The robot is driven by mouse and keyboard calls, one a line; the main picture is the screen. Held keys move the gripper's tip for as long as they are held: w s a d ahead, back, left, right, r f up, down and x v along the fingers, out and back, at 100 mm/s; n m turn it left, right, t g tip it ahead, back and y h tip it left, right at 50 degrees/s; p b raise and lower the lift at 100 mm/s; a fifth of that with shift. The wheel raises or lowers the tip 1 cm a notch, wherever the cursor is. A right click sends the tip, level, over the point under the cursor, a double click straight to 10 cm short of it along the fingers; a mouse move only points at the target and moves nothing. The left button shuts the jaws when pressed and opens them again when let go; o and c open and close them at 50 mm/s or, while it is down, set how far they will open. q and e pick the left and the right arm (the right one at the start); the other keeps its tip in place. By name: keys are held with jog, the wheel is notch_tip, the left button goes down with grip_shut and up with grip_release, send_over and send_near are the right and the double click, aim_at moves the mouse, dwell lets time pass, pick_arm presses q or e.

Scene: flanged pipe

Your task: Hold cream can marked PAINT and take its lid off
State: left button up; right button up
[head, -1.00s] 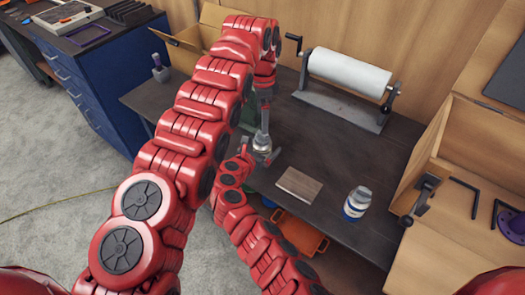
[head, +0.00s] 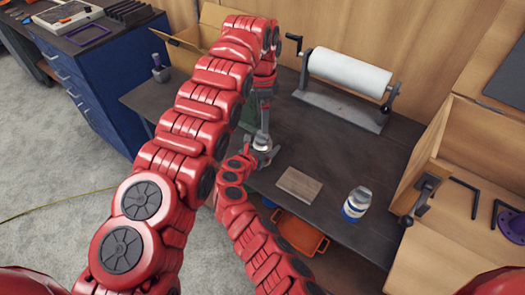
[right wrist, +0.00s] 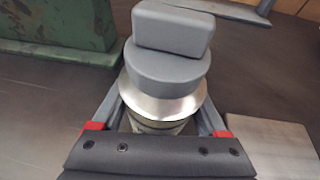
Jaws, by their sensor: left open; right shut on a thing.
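The can (right wrist: 155,129) is upright on the dark bench, mostly hidden in the right wrist view. A narrow cream band and partial lettering show under a silver flared rim (right wrist: 160,104). A grey disc with a blocky grey knob (right wrist: 172,30) sits on top. The can top also shows in the head view (head: 262,142). My right gripper (right wrist: 160,118) is shut on the can, with a finger on each side. It is low beside the can in the head view. My left gripper (head: 264,123) points down just over the knob and is open; its fingertips are small there.
A wooden board (head: 299,184) and a white jar with a blue band (head: 357,205) are on the bench to the right. A paper roll (head: 348,71) on a stand is behind. A green metal object (right wrist: 55,32) is close left of the can. An orange bin (head: 300,234) is underneath.

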aim_at(263, 137)
grip_shut()
pick_arm(q)
jog(key=shift+c, duration=0.8)
jog(key=shift+w+a+r+n, duration=0.25)
jog(key=shift+a+r+n, duration=0.15)
jog(key=shift+n, duration=0.3)
notch_tip(263, 137, up, 4)
jog(key=s+r+n+t+h, duration=0.1)
jog(key=s+n, duration=0.1)
jog(key=n, duration=0.5)
jog(key=f, duration=0.4)
jog(key=w+f, duration=0.1)
jog(key=f, duration=0.7)
jog(key=shift+w+d, duration=0.2)
jog(key=shift+d, duration=0.15)
grip_shut()
jog(key=shift+r, duration=0.2)
